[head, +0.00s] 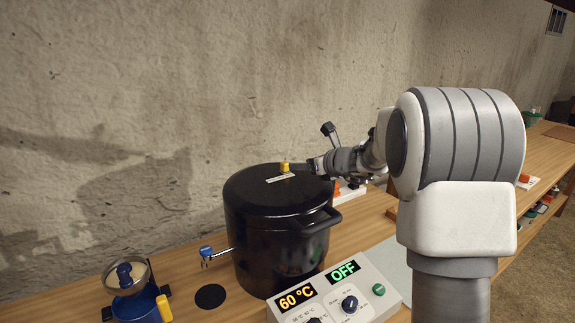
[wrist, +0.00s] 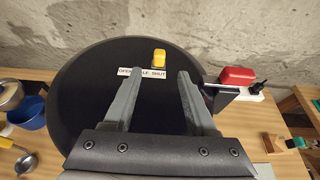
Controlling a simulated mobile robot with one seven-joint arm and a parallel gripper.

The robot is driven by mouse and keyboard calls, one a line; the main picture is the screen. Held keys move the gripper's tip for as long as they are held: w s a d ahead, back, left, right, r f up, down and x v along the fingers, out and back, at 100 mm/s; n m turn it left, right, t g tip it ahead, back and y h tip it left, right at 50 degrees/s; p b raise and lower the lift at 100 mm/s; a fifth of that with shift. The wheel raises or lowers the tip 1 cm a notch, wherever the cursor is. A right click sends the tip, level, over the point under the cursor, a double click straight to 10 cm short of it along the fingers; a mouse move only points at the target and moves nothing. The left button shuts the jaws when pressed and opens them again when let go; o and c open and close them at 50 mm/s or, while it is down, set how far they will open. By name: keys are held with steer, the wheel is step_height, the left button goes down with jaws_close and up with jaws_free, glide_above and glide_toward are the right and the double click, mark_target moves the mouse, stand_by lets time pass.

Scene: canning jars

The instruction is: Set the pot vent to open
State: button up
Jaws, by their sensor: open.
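The black pot (head: 290,245) stands on the wooden bench with its lid on. The yellow vent knob (head: 285,168) sits on the lid behind a white label (head: 279,179). In the wrist view the label (wrist: 142,72) reads OPEN, a partly hidden middle word, and SHUT. There the yellow knob (wrist: 159,58) is at the SHUT end. My gripper (head: 316,166) is over the right side of the lid, to the right of the knob. In the wrist view my gripper (wrist: 157,79) is open and empty, its fingers pointing toward the knob, which lies beyond the tips.
A control box (head: 335,295) in front of the pot shows 60 °C and OFF. A blue-handled tap (head: 206,252) sticks out on the pot's left. A blue pot with a strainer (head: 135,290) is at far left. A red block (wrist: 237,75) lies right of the pot; the wall is close behind.

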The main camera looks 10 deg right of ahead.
mark_target(287, 165)
steer(key=p+x, duration=0.1)
steer(key=x, duration=0.8)
steer(key=shift+w+a, duration=0.15)
jaws_close()
steer(key=shift+f, duration=0.1)
stand_by(1.0)
